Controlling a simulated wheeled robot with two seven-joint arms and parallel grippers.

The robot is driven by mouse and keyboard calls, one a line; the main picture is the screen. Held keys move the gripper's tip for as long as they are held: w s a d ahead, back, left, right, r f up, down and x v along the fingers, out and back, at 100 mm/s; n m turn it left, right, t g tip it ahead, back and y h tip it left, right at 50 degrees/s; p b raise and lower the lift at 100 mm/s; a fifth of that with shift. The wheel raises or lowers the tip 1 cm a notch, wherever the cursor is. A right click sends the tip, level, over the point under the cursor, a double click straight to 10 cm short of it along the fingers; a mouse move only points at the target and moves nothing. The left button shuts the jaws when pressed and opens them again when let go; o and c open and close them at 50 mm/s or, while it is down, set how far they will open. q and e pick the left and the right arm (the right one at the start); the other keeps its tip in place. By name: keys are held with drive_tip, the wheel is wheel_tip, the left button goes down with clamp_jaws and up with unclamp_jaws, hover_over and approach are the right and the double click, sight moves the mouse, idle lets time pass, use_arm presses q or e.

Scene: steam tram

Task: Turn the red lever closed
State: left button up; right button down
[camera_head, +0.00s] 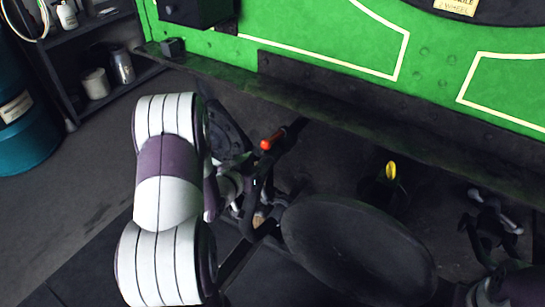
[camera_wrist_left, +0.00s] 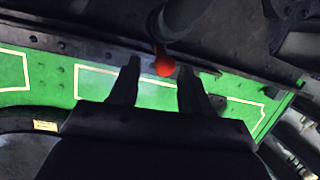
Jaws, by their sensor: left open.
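The red lever (camera_head: 271,140) shows in the head view as a small red-orange end near a dark rod, below the green tram side. In the left wrist view its red knob (camera_wrist_left: 165,67) appears between my left fingertips, below a dark cylinder. My left gripper (camera_head: 257,172) is close to the lever, its fingers dark against dark parts. In the wrist view the left gripper (camera_wrist_left: 159,68) is open, with a gap either side of the knob. I cannot tell how near in depth the knob is. Part of my right arm (camera_head: 515,288) shows at the lower right; its jaw state is unclear.
The green tram side (camera_head: 320,35) with a dark ledge (camera_head: 400,125) runs across the back. A yellow-tipped item (camera_head: 391,170) stands right of the lever. A shelf (camera_head: 95,60) and a teal drum (camera_head: 28,140) are at left. The floor (camera_head: 65,215) at left is clear.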

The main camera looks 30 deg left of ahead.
sight(272, 136)
use_arm(q)
drive_tip(key=w+t, duration=0.1)
drive_tip(key=w, duration=0.2)
drive_tip(key=w+t+b, duration=0.1)
drive_tip(key=w, duration=0.3)
drive_tip(key=w+a+t, duration=0.1)
drive_tip(key=w, duration=0.2)
drive_tip(key=shift+w+f+n+h, duration=0.2)
drive_tip(key=shift+w+n+h, duration=0.1)
drive_tip(key=shift+w, duration=0.05)
clamp_jaws()
